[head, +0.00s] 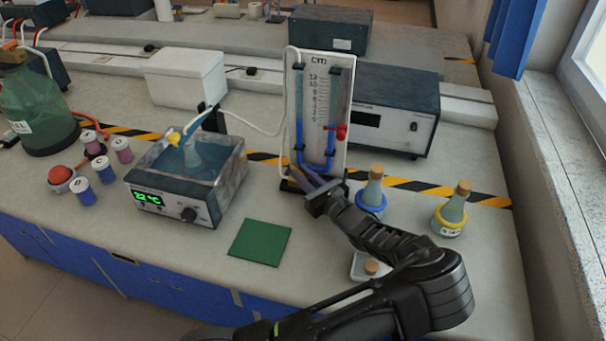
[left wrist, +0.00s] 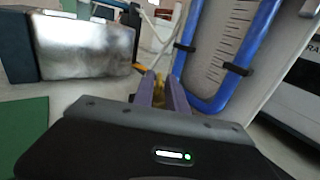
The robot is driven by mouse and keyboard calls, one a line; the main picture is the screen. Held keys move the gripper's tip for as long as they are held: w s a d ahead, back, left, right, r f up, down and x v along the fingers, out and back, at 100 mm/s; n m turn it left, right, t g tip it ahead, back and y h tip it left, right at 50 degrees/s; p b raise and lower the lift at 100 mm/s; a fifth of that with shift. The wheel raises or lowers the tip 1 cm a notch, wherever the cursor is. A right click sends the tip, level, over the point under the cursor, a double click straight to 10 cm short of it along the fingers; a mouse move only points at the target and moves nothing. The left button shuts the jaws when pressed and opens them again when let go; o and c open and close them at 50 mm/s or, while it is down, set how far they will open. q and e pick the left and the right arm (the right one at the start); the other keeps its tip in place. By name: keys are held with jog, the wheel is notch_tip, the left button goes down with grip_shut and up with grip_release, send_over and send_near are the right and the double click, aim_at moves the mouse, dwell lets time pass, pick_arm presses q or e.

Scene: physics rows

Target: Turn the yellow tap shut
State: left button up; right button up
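The yellow tap (left wrist: 160,86) shows in the left wrist view between my left gripper's two purple-grey fingers (left wrist: 161,90). Yellow fills the narrow gap, so the fingers appear shut on it. Its lower part is hidden by the fingers. In the head view my left gripper (head: 306,181) is low at the left front foot of the upright manometer board (head: 322,110), by the blue tubing, and it hides most of the tap there. The tap's handle angle cannot be made out. My right gripper is not in view.
A water bath (head: 165,205) with a flask stands left of the board. A green mat (head: 260,243) lies in front. Corked flasks with a blue ring (head: 371,192) and a yellow ring (head: 450,212) stand to the right. A dark-topped instrument (head: 395,110) is behind.

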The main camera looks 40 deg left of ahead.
pick_arm(q)
jog(key=shift+c, duration=0.5)
grip_shut()
